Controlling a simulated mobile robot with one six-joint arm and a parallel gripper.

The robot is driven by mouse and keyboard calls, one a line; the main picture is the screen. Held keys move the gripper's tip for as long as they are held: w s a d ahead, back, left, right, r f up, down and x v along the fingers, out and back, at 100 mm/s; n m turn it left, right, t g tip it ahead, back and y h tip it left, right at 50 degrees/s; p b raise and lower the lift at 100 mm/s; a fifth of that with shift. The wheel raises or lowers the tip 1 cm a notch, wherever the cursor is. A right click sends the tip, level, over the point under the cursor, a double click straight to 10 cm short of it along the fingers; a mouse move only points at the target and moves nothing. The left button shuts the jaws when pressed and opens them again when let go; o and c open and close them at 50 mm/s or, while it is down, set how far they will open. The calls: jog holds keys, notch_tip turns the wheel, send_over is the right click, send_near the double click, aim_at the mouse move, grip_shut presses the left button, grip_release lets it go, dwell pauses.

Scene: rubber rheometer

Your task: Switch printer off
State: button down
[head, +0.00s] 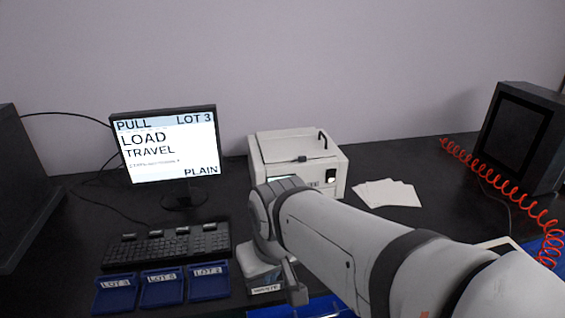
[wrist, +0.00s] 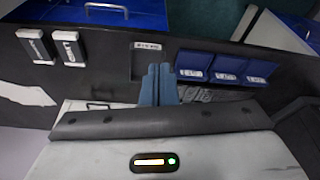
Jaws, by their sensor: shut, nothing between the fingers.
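The printer (head: 297,160) is a white box at the back middle of the bench in the head view.
A monitor (head: 166,145) and keyboard (head: 167,245) stand to the left, with blue labelled trays (head: 162,288) in front. White sheets (head: 388,193) lie right of the printer. A coiled red hose (head: 505,187) and dark box (head: 520,135) are at far right.

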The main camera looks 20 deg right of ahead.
jog(key=w+d+f+n+t+h+b, duration=0.2)
jog(key=w+d+f+n+t+b, duration=0.25)
jog(key=w+d, duration=0.7)
jog(key=w+d+f+n+t+h+b, duration=0.2)
jog(key=w+d+f+t+b, duration=0.4)
jog(key=w+d, duration=0.5)
jog(key=w+d+f+n+t+b, duration=0.1)
jog(key=d+f+n+b, duration=0.3)
jog(key=d, duration=0.4)
jog(key=w+d+f+n+t+b, duration=0.1)
jog(key=d+f+n+t+b, duration=0.3)
jog(key=d, duration=0.4)
jog(key=shift+w+d+n+b, duration=0.15)
jog(key=shift+w+n+b, duration=0.05)
jog(key=shift+n+b, duration=0.25)
jog(key=shift+t, duration=0.25)
jog(key=p, duration=0.1)
send_near(332, 175)
jog(key=x, duration=0.7)
